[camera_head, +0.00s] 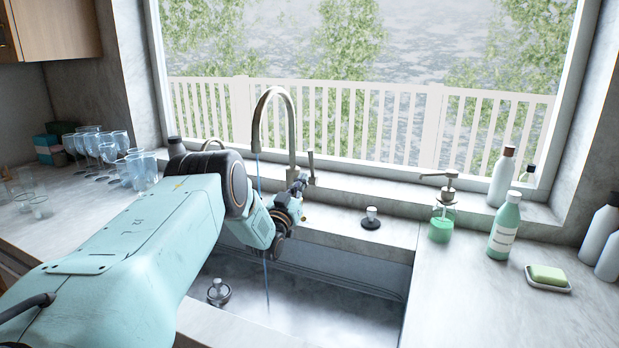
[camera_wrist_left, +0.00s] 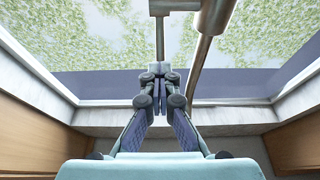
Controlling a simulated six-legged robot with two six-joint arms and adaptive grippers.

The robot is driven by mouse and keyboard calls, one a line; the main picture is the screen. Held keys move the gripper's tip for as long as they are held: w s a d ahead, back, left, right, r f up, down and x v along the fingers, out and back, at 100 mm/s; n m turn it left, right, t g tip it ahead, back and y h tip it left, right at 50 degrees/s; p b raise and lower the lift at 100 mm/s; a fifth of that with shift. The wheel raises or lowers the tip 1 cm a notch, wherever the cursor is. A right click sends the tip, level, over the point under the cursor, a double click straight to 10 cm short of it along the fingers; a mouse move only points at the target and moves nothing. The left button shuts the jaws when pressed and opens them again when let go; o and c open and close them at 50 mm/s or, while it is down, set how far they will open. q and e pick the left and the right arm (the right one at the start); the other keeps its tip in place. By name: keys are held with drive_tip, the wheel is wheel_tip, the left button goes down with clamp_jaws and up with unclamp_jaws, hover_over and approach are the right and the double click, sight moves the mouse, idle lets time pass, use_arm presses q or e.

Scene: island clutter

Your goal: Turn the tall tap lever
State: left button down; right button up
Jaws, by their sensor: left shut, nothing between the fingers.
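The tall tap (camera_head: 293,125) is a brushed metal gooseneck behind the sink. A thin bluish stream (camera_head: 265,265) runs down from its spout. Its lever (camera_head: 311,163) is a slim upright rod on the tap's right side. My left gripper (camera_head: 299,184) is shut and empty, close by the lever's lower part. In the left wrist view, the shut fingertips (camera_wrist_left: 160,72) lie in line with the lever rod (camera_wrist_left: 160,38), and the tap's curved pipe (camera_wrist_left: 204,55) passes to the right. I cannot tell whether the fingers touch the lever. My right gripper is not in view.
The sink (camera_head: 340,297) lies below my left arm. A black-based knob (camera_head: 371,219), soap dispenser (camera_head: 442,222), green bottle (camera_head: 504,228) and soap dish (camera_head: 548,285) stand to the right. Several glasses (camera_head: 140,170) crowd the left counter. The window ledge is behind the tap.

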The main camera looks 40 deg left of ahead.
sight(311, 163)
use_arm(q)
drive_tip(key=r+g, duration=0.1)
drive_tip(key=w+r+g+h, duration=0.1)
drive_tip(key=g, duration=0.1)
drive_tip(key=shift+w+a+r, duration=0.1)
drive_tip(key=shift+a+r, duration=0.05)
drive_tip(key=shift+r, duration=0.05)
idle(0.3)
drive_tip(key=shift+f, duration=0.1)
drive_tip(key=shift+w+a+r+g+h, duration=0.15)
drive_tip(key=shift+w+r+g, duration=0.15)
drive_tip(key=shift+r+g, duration=0.15)
drive_tip(key=shift+w+a+r+g+h, duration=0.15)
drive_tip(key=shift+w+r+g, duration=0.1)
drive_tip(key=shift+r+g, duration=0.2)
drive_tip(key=shift+w+r+g, duration=0.15)
drive_tip(key=shift+w+g, duration=0.15)
drive_tip(key=shift+g, duration=0.2)
drive_tip(key=c, duration=2.1)
unclamp_jaws()
